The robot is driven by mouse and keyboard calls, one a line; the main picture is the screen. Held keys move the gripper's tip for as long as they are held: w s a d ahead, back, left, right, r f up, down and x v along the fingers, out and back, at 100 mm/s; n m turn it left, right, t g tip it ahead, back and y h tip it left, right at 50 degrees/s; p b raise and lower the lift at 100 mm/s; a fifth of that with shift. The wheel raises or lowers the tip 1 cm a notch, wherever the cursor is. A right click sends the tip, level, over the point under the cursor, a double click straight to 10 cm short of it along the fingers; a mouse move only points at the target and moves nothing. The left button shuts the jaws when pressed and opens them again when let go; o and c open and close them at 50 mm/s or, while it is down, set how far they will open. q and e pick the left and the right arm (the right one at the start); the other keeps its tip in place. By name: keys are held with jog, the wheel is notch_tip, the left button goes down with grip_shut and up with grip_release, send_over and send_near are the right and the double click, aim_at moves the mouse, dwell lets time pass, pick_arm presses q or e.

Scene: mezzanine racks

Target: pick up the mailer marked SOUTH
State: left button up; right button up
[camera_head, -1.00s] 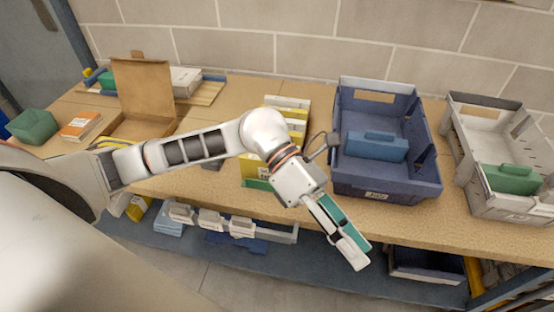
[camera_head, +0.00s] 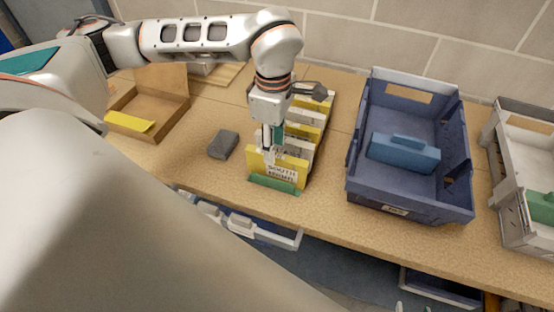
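The mailer marked SOUTH (camera_head: 287,171) is yellow with a white label. It stands upright at the front of a row of yellow and white mailers, behind the low green lip of a holder (camera_head: 272,184). My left gripper (camera_head: 268,153) points down at the top edge of this mailer, near its left half. One finger shows in front of the mailer's top; the other is partly hidden, so I cannot tell whether it grips. Small pale tips at the bottom edge may be my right gripper (camera_head: 412,308), mostly out of frame.
A grey block (camera_head: 223,144) lies left of the mailers. An open cardboard box (camera_head: 171,121) with a yellow piece stands further left. A blue tote (camera_head: 408,206) with a blue divider and a grey tote (camera_head: 507,190) stand right. A wall is behind.

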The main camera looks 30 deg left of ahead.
aim_at(276, 155)
pick_arm(q)
jog(key=shift+w+d+f, duration=0.1)
jog(key=shift+w+f, duration=0.05)
jog(key=shift+f, duration=1.05)
jog(key=shift+w+d+f, duration=0.1)
jog(key=shift+f, duration=1.05)
grip_shut()
jog(key=shift+r, duration=0.1)
